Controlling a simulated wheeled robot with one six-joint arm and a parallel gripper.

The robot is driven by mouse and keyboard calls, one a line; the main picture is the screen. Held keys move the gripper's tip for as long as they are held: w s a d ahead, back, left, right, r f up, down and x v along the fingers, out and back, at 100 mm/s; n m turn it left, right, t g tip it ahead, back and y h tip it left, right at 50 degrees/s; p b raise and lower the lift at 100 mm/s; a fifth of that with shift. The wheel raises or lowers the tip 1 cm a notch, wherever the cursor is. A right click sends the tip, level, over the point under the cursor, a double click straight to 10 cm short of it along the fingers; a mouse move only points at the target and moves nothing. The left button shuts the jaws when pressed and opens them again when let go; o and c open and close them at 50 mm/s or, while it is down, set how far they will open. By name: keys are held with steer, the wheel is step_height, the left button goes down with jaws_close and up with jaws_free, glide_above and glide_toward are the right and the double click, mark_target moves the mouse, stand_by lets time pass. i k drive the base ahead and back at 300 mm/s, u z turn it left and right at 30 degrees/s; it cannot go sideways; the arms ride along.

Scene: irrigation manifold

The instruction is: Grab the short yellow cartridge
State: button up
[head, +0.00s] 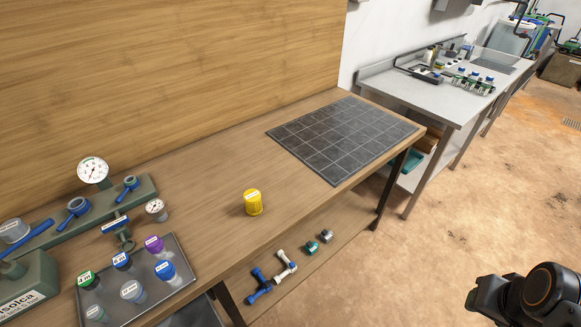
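The short yellow cartridge (253,203) stands upright on the wooden workbench (215,180), near its front edge and about the middle of its length. It has a pale label on its top and nothing touches it. Part of my arm, black with an orange ring, shows at the lower right, over the floor and well apart from the bench. My gripper's fingers cannot be made out there.
Left of the cartridge, a grey tray (188,262) holds several capped cartridges. Behind it stands a manifold with gauges (93,171) and blue valves. A dark gridded mat (340,140) lies at right. Fittings (286,264) lie on a lower shelf. Floor at right is clear.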

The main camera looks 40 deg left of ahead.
mark_target(252, 197)
steer(key=i, duration=0.95)
steer(key=u, duration=4.35)
steer(key=i, duration=0.5)
steer(key=z, duration=0.05)
